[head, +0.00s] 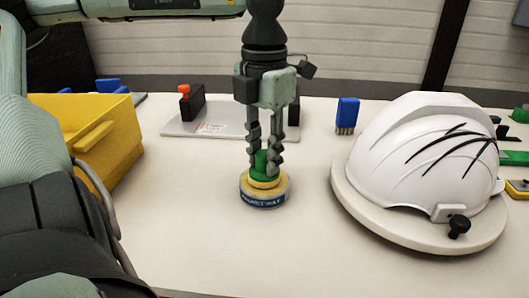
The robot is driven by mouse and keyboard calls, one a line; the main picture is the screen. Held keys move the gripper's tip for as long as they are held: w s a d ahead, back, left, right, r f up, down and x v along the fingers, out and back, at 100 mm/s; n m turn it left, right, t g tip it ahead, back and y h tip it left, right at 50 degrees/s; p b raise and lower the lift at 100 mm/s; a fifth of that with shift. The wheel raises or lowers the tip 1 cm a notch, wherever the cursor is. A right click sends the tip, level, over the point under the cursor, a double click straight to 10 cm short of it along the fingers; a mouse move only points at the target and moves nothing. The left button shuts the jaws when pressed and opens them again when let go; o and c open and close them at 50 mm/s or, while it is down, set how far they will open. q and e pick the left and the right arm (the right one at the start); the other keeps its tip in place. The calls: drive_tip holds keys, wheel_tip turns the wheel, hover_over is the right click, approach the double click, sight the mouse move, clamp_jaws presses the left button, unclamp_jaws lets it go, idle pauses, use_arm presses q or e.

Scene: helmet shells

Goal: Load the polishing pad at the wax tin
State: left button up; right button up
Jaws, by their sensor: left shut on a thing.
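The wax tin (264,201) is a low round tin with a blue label band and a yellowish top, standing on the table in the middle of the head view. The polishing pad (262,182) is a yellow disc with a green handle, sitting right on or just over the tin's top; I cannot tell whether they touch. My left gripper (265,168) points straight down and is shut on the pad's green handle. The fingers hide part of the handle. My right gripper is not in view.
A white helmet shell (420,150) with black scratch marks rests on a round stand (365,215) at the right. A yellow bin (100,140) stands at the left. A blue brush (347,115) and a grey plate (205,128) with a black-and-orange clamp are behind. The front table is clear.

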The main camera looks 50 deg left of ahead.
sight(264, 152)
use_arm(q)
drive_tip(key=shift+r+p, duration=1.75)
drive_tip(key=shift+r, duration=1.7)
drive_tip(key=shift+f, duration=0.1)
wheel_tip(264, 152, down, 7)
drive_tip(key=b, duration=0.4)
